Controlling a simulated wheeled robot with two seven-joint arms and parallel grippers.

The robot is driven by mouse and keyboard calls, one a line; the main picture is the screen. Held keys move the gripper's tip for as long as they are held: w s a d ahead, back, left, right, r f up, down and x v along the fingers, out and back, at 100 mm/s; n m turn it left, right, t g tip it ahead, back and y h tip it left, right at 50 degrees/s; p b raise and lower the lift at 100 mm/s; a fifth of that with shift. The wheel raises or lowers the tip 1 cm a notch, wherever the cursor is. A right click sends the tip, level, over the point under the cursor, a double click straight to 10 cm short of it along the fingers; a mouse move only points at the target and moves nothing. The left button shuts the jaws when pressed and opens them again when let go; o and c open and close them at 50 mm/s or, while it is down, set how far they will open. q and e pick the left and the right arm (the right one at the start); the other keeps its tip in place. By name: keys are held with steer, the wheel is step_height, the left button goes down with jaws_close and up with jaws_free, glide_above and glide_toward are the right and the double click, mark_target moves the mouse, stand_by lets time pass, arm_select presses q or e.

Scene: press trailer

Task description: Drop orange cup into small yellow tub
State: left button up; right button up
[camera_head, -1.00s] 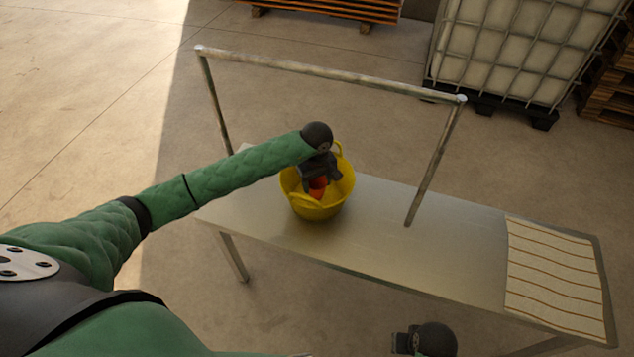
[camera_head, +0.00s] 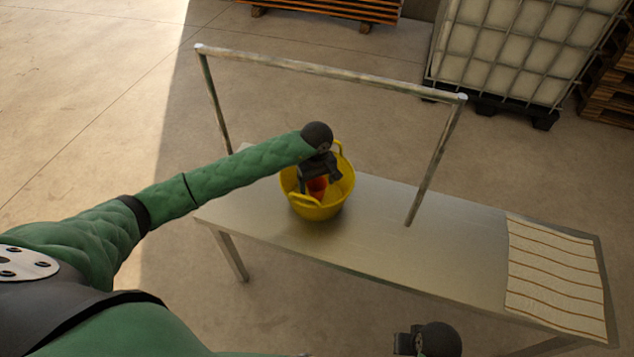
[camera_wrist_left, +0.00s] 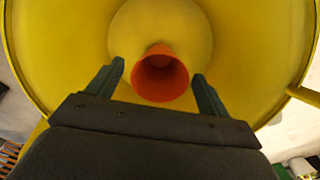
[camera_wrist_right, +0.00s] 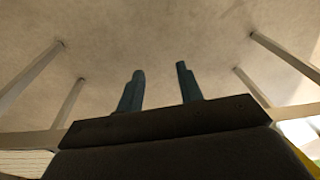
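The small yellow tub (camera_head: 320,210) stands on the metal table; its inside fills most of the left wrist view (camera_wrist_left: 260,50). The orange cup (camera_head: 318,187) is within the tub, its open mouth facing the camera in the left wrist view (camera_wrist_left: 160,78). My left gripper (camera_head: 317,176) reaches down over the tub, its fingers spread on either side of the cup with gaps showing. The cup's contact with the tub floor is hard to judge. My right gripper (camera_wrist_right: 160,85) is open and empty; in the head view it shows only partly at the bottom edge.
The metal table (camera_head: 400,245) has a rail frame (camera_head: 330,71) along its far side, with uprights left and right of the tub. A striped cloth (camera_head: 553,268) lies at the table's right end. The table between tub and cloth is clear.

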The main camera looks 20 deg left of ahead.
steer(key=shift+f, duration=0.3)
